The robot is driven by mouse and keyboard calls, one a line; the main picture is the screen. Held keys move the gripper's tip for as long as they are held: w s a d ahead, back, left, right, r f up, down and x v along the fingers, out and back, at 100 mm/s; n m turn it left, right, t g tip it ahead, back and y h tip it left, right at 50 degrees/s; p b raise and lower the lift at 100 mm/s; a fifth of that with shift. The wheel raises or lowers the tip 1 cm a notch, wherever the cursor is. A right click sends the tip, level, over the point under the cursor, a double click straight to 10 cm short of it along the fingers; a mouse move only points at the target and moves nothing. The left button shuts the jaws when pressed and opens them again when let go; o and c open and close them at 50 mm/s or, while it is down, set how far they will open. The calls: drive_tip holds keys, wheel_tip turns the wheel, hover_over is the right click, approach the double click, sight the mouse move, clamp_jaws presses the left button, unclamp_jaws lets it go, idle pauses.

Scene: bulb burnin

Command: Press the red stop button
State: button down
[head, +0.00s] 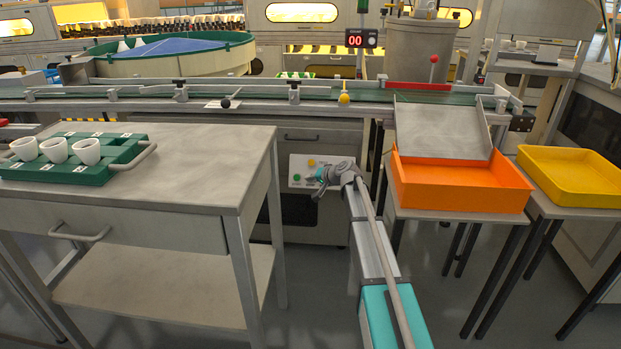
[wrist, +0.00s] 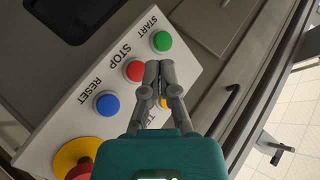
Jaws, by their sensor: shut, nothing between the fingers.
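The white control panel (wrist: 75,128) fills the middle of the wrist view, tilted. Its red button (wrist: 134,71), labelled STOP, sits between the green START button (wrist: 162,41) and the blue RESET button (wrist: 107,104). My gripper (wrist: 158,66) is shut and empty. Its fingertips appear just right of the red button, overlapping its right edge in the picture; I cannot tell whether they touch anything. In the head view the panel (head: 299,161) is on the machine front below the conveyor, and my gripper (head: 321,184) is in front of it, hiding part of it.
A yellow button (wrist: 163,103) is partly hidden behind my fingers. A red mushroom button on a yellow base (wrist: 70,157) is at the panel's lower left. A workbench (head: 200,165) stands left of my arm, and an orange bin (head: 460,187) is on the right.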

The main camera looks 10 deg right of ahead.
drive_tip(key=shift+s+a+r+p, duration=0.2)
drive_tip(key=shift+s+r+p, duration=0.15)
drive_tip(key=shift+s, duration=0.25)
drive_tip(key=shift+s+a+r+p, duration=0.15)
drive_tip(key=shift+s+r+p, duration=0.15)
drive_tip(key=shift+s, duration=0.3)
drive_tip(key=s+d+r+n+g+h+p, duration=0.15)
drive_tip(key=s+g+h+p, duration=0.35)
drive_tip(key=s, duration=1.5)
drive_tip(key=s+n+g+h+p, duration=0.3)
drive_tip(key=s+g+p, duration=0.25)
drive_tip(key=s, duration=1.45)
wheel_tip(320, 180, up, 37)
drive_tip(key=p, duration=3.7)
drive_tip(key=shift+w+a+t+p, duration=0.25)
drive_tip(key=shift+w+t+p, duration=0.1)
drive_tip(key=shift+a, duration=0.1)
